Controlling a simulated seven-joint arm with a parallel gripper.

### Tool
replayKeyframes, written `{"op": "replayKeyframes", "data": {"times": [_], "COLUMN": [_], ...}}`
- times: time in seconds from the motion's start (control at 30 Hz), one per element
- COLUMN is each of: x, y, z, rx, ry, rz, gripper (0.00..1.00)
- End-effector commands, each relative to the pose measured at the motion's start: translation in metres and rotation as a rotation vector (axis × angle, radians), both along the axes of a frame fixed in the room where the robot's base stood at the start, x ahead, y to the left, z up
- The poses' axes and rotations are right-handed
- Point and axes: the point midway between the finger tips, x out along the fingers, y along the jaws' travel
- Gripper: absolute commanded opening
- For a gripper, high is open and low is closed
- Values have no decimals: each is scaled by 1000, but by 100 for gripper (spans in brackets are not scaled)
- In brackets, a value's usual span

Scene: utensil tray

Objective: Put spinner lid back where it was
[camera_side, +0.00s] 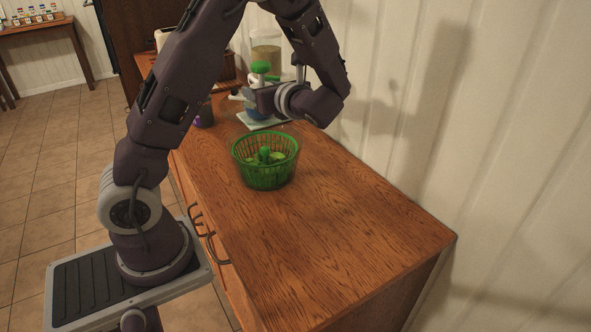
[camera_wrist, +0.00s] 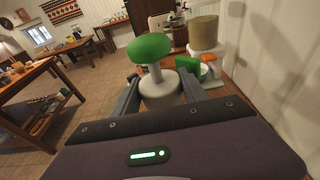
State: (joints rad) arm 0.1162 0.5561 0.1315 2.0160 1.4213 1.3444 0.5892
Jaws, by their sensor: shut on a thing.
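The spinner lid shows as a green knob on a pale stem (camera_side: 261,68). My gripper (camera_side: 252,96) is shut on it, with the knob above the fingers. In the wrist view, the green knob and grey hub (camera_wrist: 153,50) stand between the two fingers (camera_wrist: 160,88); the lid's lower part is hidden or hard to make out. The green slatted spinner basket (camera_side: 265,175) stands upright on the wooden counter, open at the top, with green pieces inside. My gripper and the lid are behind the basket in the side view, apart from it.
A clear container with beige contents (camera_side: 267,55) stands at the counter's back. A pale flat item (camera_side: 262,124) and a small dark purple object (camera_side: 204,118) lie behind the basket. The wooden counter (camera_side: 340,240) is clear in front. A white panelled wall (camera_side: 480,120) borders its right side.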

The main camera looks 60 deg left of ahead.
Motion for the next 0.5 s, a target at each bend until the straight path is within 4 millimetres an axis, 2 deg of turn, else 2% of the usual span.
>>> {"op": "replayKeyframes", "data": {"times": [0.07, 0.17, 0.33, 0.4, 0.5], "x": [7, 19, 32, 30, 22], "y": [-13, -46, -129, -165, -208], "z": [-6, -20, -54, -68, -86], "rx": [-3, -9, -17, -15, -10], "ry": [3, 4, 8, 9, 7], "rz": [-22, -70, -185, -232, -291], "gripper": [0, 0, 0, 0, 0]}}
